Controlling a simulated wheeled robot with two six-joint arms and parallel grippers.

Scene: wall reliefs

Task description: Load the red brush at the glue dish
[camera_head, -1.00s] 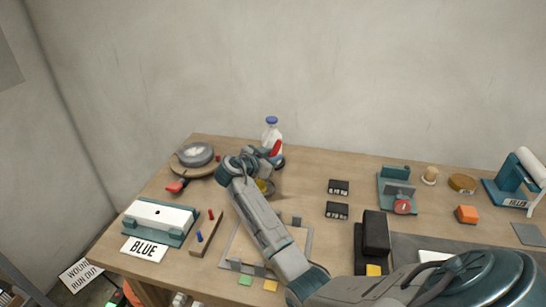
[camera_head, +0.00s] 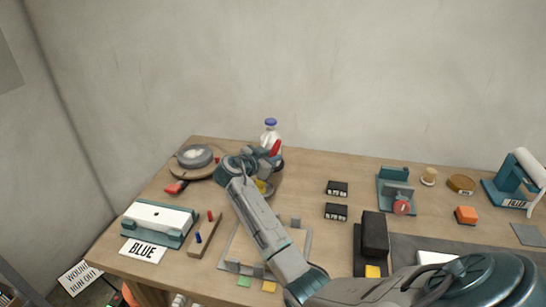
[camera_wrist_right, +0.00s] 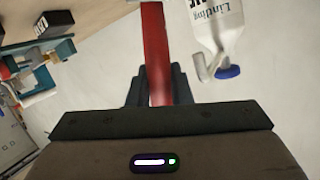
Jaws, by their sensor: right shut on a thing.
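My right gripper (camera_head: 264,155) is over the back left of the table, shut on the red brush (camera_head: 275,148). The red handle of the brush (camera_wrist_right: 156,45) runs up between the fingers in the right wrist view; its bristles are hidden. A small round dish (camera_head: 273,192) with something yellow in it, which looks like the glue dish, lies just below my gripper, partly hidden by my arm. I cannot tell whether the brush touches it. My left gripper is not in view.
A white bottle with a blue cap (camera_head: 270,138) stands close behind my gripper and shows in the right wrist view (camera_wrist_right: 222,30). A round board with a grey dish (camera_head: 195,156) is to the left. Two black boxes (camera_head: 336,200) lie right of my arm.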

